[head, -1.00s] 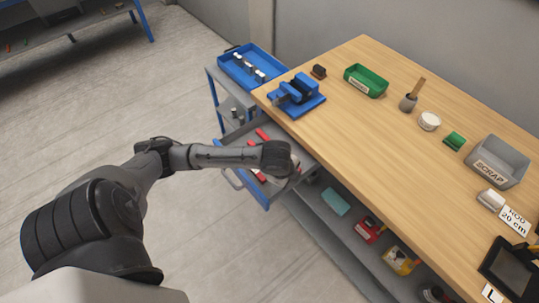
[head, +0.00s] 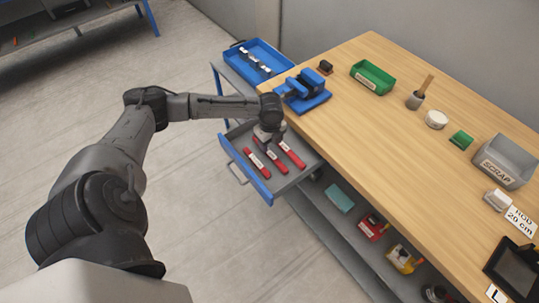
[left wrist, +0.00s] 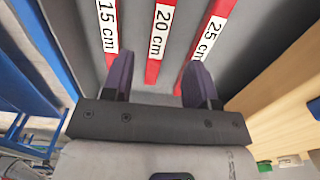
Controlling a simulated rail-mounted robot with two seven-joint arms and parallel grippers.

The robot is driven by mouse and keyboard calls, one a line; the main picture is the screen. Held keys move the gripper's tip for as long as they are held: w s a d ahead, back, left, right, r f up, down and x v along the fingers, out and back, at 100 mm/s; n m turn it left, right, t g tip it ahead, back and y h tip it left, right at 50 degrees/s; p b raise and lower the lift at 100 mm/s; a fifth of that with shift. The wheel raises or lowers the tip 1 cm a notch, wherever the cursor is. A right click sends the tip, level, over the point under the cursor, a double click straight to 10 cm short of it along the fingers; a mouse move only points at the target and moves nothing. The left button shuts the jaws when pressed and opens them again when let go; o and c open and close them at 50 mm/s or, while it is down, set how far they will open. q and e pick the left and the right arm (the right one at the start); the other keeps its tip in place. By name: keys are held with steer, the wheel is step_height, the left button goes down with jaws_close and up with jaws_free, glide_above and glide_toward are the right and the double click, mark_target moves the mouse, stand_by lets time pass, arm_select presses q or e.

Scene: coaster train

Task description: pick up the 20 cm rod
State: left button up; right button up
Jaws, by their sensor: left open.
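The 20 cm rod (head: 278,162) is red with a white label. It lies in the open drawer as the middle of three rods. In the left wrist view the 20 cm rod (left wrist: 153,70) lies in line with the gap between my fingers. My left gripper (head: 270,138) points down over the back part of the drawer, near the rods' far ends. In the left wrist view the left gripper (left wrist: 158,82) is open and empty. The head view does not show clearly how high it is above the rods. My right gripper is not in view.
The 15 cm rod (head: 257,164) and the 25 cm rod (head: 292,154) flank it in the grey drawer (head: 301,175). The wooden workbench (head: 400,130) with a blue vise (head: 303,92) is close on the right. A blue tray (head: 257,62) stands behind.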

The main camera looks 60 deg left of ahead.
mark_target(269, 153)
arm_select(q)
steer(key=shift+f+b, duration=0.3)
steer(key=shift+f, duration=0.85)
step_height(269, 153, down, 4)
steer(key=shift+s+a+f+b, duration=0.1)
steer(key=shift+b, duration=0.45)
steer(key=shift+c, duration=0.2)
jaws_close()
